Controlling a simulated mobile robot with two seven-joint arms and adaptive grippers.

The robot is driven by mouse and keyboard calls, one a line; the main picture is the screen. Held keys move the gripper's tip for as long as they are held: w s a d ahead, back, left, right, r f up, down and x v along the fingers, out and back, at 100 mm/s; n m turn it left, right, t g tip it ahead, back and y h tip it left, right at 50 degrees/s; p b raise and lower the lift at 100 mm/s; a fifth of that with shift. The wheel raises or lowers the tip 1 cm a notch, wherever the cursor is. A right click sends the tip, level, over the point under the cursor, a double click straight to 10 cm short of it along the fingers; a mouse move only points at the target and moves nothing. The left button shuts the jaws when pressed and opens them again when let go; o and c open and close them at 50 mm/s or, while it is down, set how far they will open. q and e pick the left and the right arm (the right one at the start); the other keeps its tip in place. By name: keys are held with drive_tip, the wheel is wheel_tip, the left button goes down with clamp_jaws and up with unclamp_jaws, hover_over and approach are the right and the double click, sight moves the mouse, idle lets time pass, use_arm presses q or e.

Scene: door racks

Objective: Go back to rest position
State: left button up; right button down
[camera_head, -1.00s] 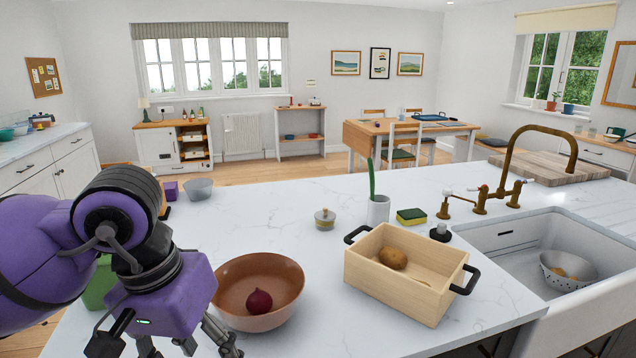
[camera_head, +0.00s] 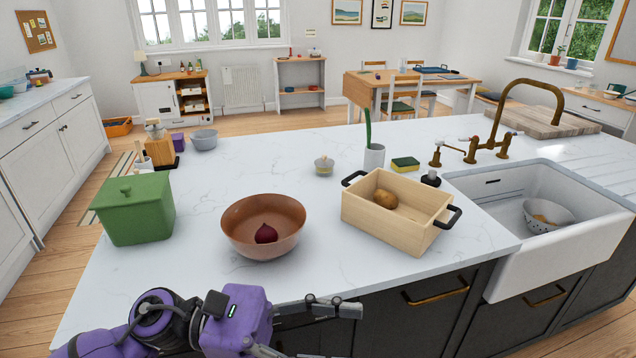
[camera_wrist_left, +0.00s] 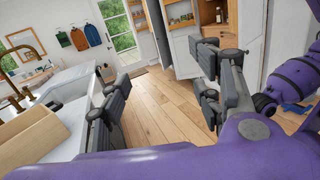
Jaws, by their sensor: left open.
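My left gripper (camera_head: 312,330) is low at the bottom of the head view, in front of the island's near edge and clear of the worktop. It points right and holds nothing. In the left wrist view (camera_wrist_left: 160,95) its dark fingers stand well apart, with only wooden floor between them. My right gripper is not in the head view. A purple part of my own body shows at the right of the left wrist view.
The white island (camera_head: 330,272) carries a green lidded pot (camera_head: 138,212), a brown bowl (camera_head: 262,212) with a red onion (camera_head: 265,234), and a wooden crate (camera_head: 385,224) with a potato (camera_head: 385,200). A sink (camera_head: 520,245) is at right. Dark drawers (camera_head: 400,320) face my arm.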

use_arm(q)
drive_tip(key=w+a+f+n+t+y+p, duration=0.1)
drive_tip(key=w+a+f+n+t, duration=0.25)
drive_tip(key=n+t, duration=0.75)
drive_tip(key=w+a+f+n+t+y, duration=0.15)
drive_tip(key=w+a+n+t, duration=0.35)
drive_tip(key=n, duration=1)
drive_tip(key=a+f+n+t+y, duration=0.4)
drive_tip(key=a+f+n+y, duration=0.3)
drive_tip(key=f+n, duration=0.45)
drive_tip(key=s+a+f+n+g+y+p, duration=0.1)
drive_tip(key=s+a+f+n+g+y, duration=0.2)
drive_tip(key=s+f+n, duration=0.6)
drive_tip(key=s+a+f+n+g+y+p, duration=0.1)
drive_tip(key=s+a+f+n+g+y, duration=0.2)
drive_tip(key=s+f+n+g+y, duration=0.2)
drive_tip(key=s+f+n, duration=0.3)
drive_tip(key=s+f, duration=0.3)
drive_tip(key=f, duration=0.3)
drive_tip(key=shift+s+a+f+n+y, duration=0.35)
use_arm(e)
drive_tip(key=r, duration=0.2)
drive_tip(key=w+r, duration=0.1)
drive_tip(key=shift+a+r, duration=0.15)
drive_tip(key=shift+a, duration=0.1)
